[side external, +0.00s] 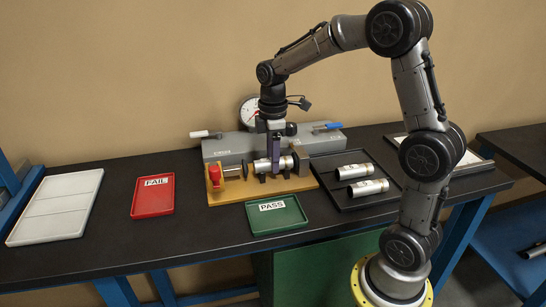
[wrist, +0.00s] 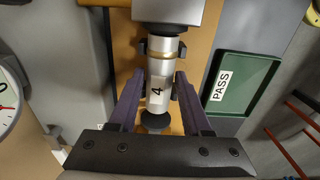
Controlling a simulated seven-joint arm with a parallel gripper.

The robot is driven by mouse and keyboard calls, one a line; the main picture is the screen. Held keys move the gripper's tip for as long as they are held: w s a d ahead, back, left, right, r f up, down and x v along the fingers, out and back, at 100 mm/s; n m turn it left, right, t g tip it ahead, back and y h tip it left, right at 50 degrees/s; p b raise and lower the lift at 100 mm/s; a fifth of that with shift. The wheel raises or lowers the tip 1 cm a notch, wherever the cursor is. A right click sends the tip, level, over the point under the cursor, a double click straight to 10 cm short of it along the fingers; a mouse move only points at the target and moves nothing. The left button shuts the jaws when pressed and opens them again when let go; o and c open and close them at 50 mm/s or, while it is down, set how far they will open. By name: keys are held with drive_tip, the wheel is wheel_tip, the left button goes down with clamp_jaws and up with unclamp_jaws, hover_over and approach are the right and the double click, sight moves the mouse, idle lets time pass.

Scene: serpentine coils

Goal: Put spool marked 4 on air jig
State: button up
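The spool marked 4 (wrist: 157,88) is a silver cylinder with a brass-coloured band. It lies level at the black cradle blocks of the air jig (side external: 231,195), which has a wooden base. In the side view the spool (side external: 262,166) is partly hidden by my gripper (side external: 275,168), which points straight down over it. In the wrist view my gripper's (wrist: 160,76) two purple fingers stand on either side of the spool, very close to it. I cannot tell whether they press on it. A dark round plug (wrist: 155,121) is in line with the spool's near end.
A black tray (side external: 350,206) at right holds two more silver spools (side external: 361,180). The green PASS tray (side external: 277,224) is in front of the jig, the red FAIL tray (side external: 152,203) to its left. A grey gauge box (side external: 225,147) with a dial stands behind.

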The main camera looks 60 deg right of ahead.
drive_tip(key=o, duration=0.4)
drive_tip(key=shift+c, duration=0.2)
wheel_tip(320, 180, up, 14)
drive_tip(key=s+a+r+n+t, duration=0.1)
drive_tip(key=s+a+r, duration=0.3)
drive_tip(key=s+a, duration=0.1)
drive_tip(key=s+a+f+m+t, duration=0.2)
drive_tip(key=s+a+f+m, duration=0.1)
drive_tip(key=s+f+m, duration=0.2)
drive_tip(key=s+a+f+m+t, duration=0.2)
drive_tip(key=s+f+m, duration=0.3)
drive_tip(key=s, duration=0.4)
drive_tip(key=shift+s+a+f+t, duration=0.15)
drive_tip(key=shift+a+f+t, duration=0.2)
drive_tip(key=shift+a, duration=0.15)
